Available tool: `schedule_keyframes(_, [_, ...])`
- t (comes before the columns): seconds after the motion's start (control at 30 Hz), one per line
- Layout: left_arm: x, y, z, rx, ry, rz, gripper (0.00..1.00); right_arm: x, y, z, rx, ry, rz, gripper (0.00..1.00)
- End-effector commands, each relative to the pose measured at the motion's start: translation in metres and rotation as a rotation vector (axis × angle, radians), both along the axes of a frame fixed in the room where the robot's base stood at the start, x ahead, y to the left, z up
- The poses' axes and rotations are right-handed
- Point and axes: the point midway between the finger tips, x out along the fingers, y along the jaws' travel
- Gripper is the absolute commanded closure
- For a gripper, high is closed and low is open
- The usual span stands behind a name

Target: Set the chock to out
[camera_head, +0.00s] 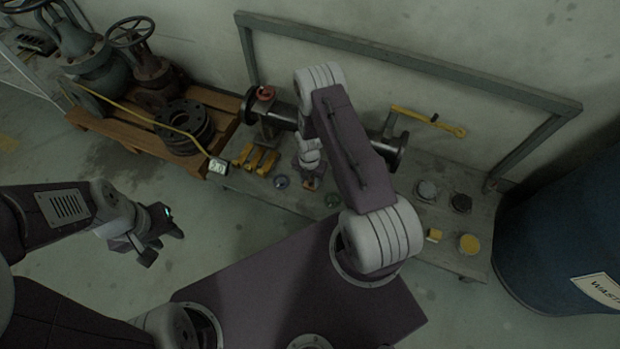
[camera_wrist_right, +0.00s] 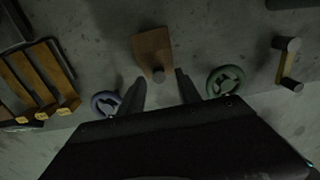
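The chock appears to be the brown wooden block with a round peg (camera_wrist_right: 153,48) on the grey bench, just beyond my right fingertips in the right wrist view. A small part of it shows in the head view (camera_head: 309,184), below the right wrist. My right gripper (camera_wrist_right: 160,80) is open, its two dark fingers on either side of the peg end. I cannot tell whether they touch it. In the head view my right arm hides most of that gripper. My left gripper (camera_head: 166,246) is over the floor at the left, empty, its fingers apart.
A blue ring wheel (camera_wrist_right: 105,103) and a green one (camera_wrist_right: 225,80) flank the chock closely. Yellow bars (camera_head: 254,158) lie to the left, a small lever (camera_wrist_right: 288,64) to the right. A pipe (camera_head: 282,112) runs behind. A blue bin (camera_head: 565,230) stands right.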

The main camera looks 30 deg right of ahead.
Motion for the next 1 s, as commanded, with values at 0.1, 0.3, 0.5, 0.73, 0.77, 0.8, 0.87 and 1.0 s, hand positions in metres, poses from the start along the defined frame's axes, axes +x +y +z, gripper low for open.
schedule_keyframes(0.1, [0.000, 0.000, 0.000, 0.000, 0.000, 0.000, 0.64, 0.001, -0.001, 0.000, -0.001, -0.002, -0.001, 0.60])
schedule_keyframes(0.3, [0.000, 0.000, 0.014, 0.000, 0.000, 0.000, 0.64, 0.002, -0.001, 0.019, -0.001, -0.005, -0.001, 0.60])
schedule_keyframes(0.5, [0.000, 0.000, 0.046, 0.000, 0.000, 0.000, 0.64, 0.001, 0.000, 0.067, 0.000, -0.003, 0.000, 0.60])
schedule_keyframes(0.73, [0.000, 0.000, 0.060, 0.000, 0.000, 0.000, 0.64, 0.001, 0.000, 0.091, 0.000, -0.001, 0.001, 0.60])
schedule_keyframes(0.77, [0.000, 0.000, 0.060, 0.000, 0.000, 0.000, 0.64, 0.001, 0.000, 0.092, 0.000, -0.001, 0.000, 0.60])
schedule_keyframes(0.8, [0.000, 0.000, 0.059, 0.000, 0.000, 0.000, 0.64, 0.001, 0.000, 0.092, 0.000, -0.001, 0.000, 0.60])
schedule_keyframes(0.87, [0.000, 0.000, 0.059, 0.000, 0.000, 0.000, 0.64, 0.001, 0.000, 0.091, 0.000, -0.001, 0.001, 0.60])
schedule_keyframes(1.0, [0.000, 0.000, 0.058, 0.000, 0.000, 0.000, 0.64, 0.001, 0.000, 0.091, 0.000, -0.001, 0.000, 0.60])
